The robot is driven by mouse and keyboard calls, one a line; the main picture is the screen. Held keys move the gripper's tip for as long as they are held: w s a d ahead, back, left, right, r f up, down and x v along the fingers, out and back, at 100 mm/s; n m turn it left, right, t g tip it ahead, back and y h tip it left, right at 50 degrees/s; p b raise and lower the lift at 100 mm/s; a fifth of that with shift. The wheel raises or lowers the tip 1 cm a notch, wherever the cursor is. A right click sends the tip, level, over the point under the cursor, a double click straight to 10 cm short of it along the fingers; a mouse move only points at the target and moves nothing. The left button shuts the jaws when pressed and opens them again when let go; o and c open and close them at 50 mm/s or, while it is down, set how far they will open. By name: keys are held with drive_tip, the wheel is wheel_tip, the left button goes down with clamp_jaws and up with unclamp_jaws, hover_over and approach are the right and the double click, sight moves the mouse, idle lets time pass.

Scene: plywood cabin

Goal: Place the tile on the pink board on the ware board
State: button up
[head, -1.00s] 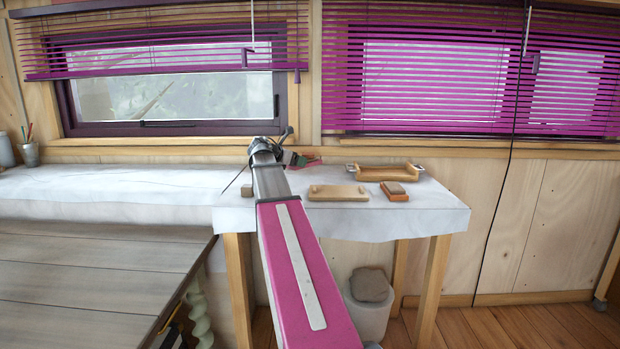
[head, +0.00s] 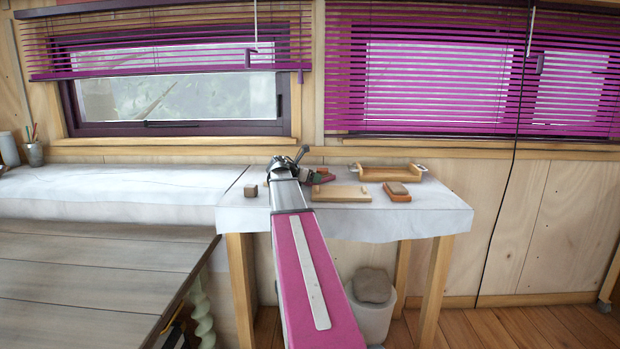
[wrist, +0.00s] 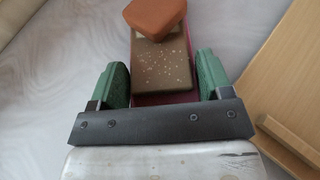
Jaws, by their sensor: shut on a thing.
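A brown speckled tile (wrist: 163,65) lies lengthwise between the green finger pads of my gripper (wrist: 163,72) in the wrist view. My gripper is shut on it. The dark pink board (wrist: 193,66) shows as a narrow edge beside and below the tile; whether they touch is hidden. In the head view my gripper (head: 314,177) is over the table, just behind the pale wooden board (head: 340,194), which looks like the ware board. That board also shows at right in the wrist view (wrist: 288,75), with a raised strip, and its visible top is bare.
A terracotta piece (wrist: 155,13) overlaps the tile's far end in the wrist view. A wooden tray with handles (head: 388,173) and an orange block with a brown top (head: 397,191) stand to the right. A small wooden cube (head: 250,190) is left of my arm.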

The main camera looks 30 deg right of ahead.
drive_tip(key=o, duration=0.7)
drive_tip(key=shift+f, duration=0.1)
drive_tip(key=o, duration=0.4)
drive_tip(key=shift+c, duration=0.2)
